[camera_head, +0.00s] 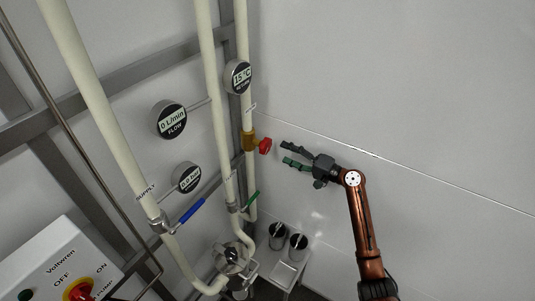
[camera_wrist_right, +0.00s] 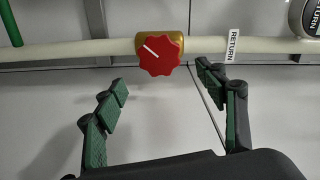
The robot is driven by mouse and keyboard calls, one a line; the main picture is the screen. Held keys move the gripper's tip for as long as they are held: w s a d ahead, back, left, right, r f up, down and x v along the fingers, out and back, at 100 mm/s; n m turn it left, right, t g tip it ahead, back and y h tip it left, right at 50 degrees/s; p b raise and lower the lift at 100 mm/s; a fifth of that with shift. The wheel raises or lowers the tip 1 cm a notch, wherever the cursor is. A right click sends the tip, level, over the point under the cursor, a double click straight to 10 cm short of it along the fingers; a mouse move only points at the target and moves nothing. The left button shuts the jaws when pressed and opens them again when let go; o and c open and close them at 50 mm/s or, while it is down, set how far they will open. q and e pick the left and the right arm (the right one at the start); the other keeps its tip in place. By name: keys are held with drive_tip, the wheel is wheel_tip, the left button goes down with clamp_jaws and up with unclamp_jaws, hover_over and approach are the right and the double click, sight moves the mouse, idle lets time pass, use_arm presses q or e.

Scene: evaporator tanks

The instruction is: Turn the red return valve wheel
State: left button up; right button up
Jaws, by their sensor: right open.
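The red return valve wheel (camera_head: 265,146) sits on a brass valve body (camera_head: 249,142) on the right-hand cream pipe in the head view. In the right wrist view the red wheel (camera_wrist_right: 159,55) is scalloped with a white line mark, and lies ahead between the fingers. A RETURN label (camera_wrist_right: 233,46) is beside it on the pipe. My right gripper (camera_head: 287,154) is open and empty, just right of the wheel, with its fingers pointing toward it. In the wrist view the open fingertips (camera_wrist_right: 162,80) flank the wheel without visible contact. My left gripper is not in view.
A blue-handled valve (camera_head: 192,210) and a green-handled valve (camera_head: 250,201) are on the pipes lower down. A temperature gauge (camera_head: 238,77) sits above the wheel, a flow gauge (camera_head: 169,121) to the left. The wall (camera_head: 400,90) on the right is bare.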

sight(268, 147)
drive_tip(key=w+a+n, duration=0.1)
drive_tip(key=a+n, duration=0.1)
drive_tip(key=n, duration=0.1)
drive_tip(key=w+a+n, duration=0.2)
drive_tip(key=a+n, duration=0.1)
drive_tip(key=w+a+n, duration=0.1)
drive_tip(key=a+n, duration=0.1)
drive_tip(key=n, duration=0.2)
drive_tip(key=shift+w+a, duration=0.15)
drive_tip(key=shift+w, duration=0.2)
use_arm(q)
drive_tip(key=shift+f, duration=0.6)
use_arm(e)
drive_tip(key=c, duration=1.2)
